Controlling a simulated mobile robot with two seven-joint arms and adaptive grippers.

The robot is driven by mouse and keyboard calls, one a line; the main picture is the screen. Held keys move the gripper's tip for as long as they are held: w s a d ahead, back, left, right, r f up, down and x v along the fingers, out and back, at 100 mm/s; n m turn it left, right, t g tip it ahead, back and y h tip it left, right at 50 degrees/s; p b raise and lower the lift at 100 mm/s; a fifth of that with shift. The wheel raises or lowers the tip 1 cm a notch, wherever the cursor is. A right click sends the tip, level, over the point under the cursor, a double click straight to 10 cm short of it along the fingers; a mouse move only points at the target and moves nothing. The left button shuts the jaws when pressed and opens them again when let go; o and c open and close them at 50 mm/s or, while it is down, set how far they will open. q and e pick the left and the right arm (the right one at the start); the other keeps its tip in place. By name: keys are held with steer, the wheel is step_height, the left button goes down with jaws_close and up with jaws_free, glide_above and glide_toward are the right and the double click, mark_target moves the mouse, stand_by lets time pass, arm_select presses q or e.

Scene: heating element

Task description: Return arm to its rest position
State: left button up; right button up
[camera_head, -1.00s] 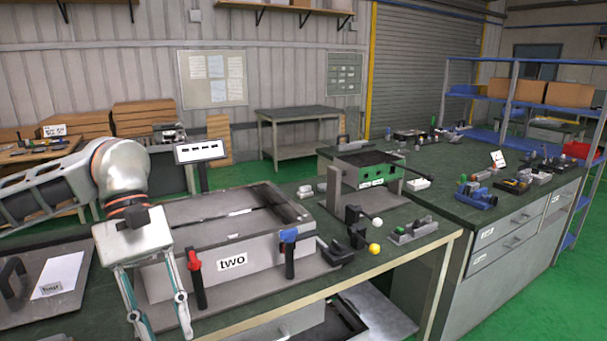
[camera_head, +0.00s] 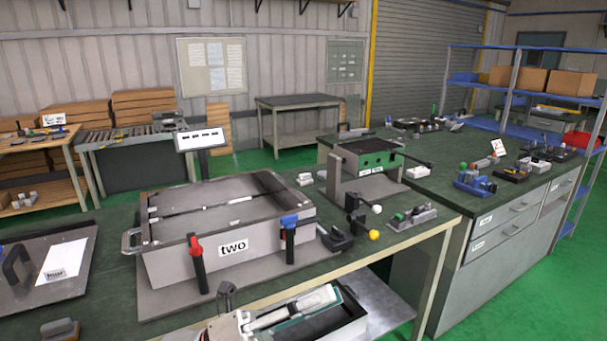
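My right gripper is not in view.
A green-topped fixture (camera_head: 370,160), a yellow ball (camera_head: 374,235) and a small grey block with buttons (camera_head: 410,219) are on the bench's right. A plate with a white label (camera_head: 66,260) lies at left. A lower metal shelf (camera_head: 385,305) shows below the bench edge.

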arm_select(q)
steer(key=w+a+f+n+t+y, duration=0.3)
steer(key=a+f+n+t+y, duration=0.3)
steer(key=f+n, duration=0.5)
steer(key=w+a+f+n+t+y, duration=0.3)
steer(key=a+f+n+t+y, duration=0.35)
steer(key=n, duration=0.75)
steer(key=s+a+f+n+g+y, duration=0.1)
steer(key=s+a+f+n+y, duration=0.1)
steer(key=f, duration=0.6)
steer(key=s+a+f+n+g+y, duration=0.2)
steer(key=s+a+f+n+y, duration=0.1)
steer(key=s+f+n, duration=0.3)
steer(key=s+a+f+n+g+y, duration=0.1)
steer(key=s+a+f+n+y, duration=0.2)
steer(key=s+f, duration=0.4)
step_height(320, 180, down, 4)
steer(key=shift+a+f+n, duration=0.1)
steer(key=shift+a+n, duration=0.5)
steer(key=shift+a, duration=0.5)
steer(key=shift+s+g, duration=0.1)
steer(key=shift+g, duration=0.15)
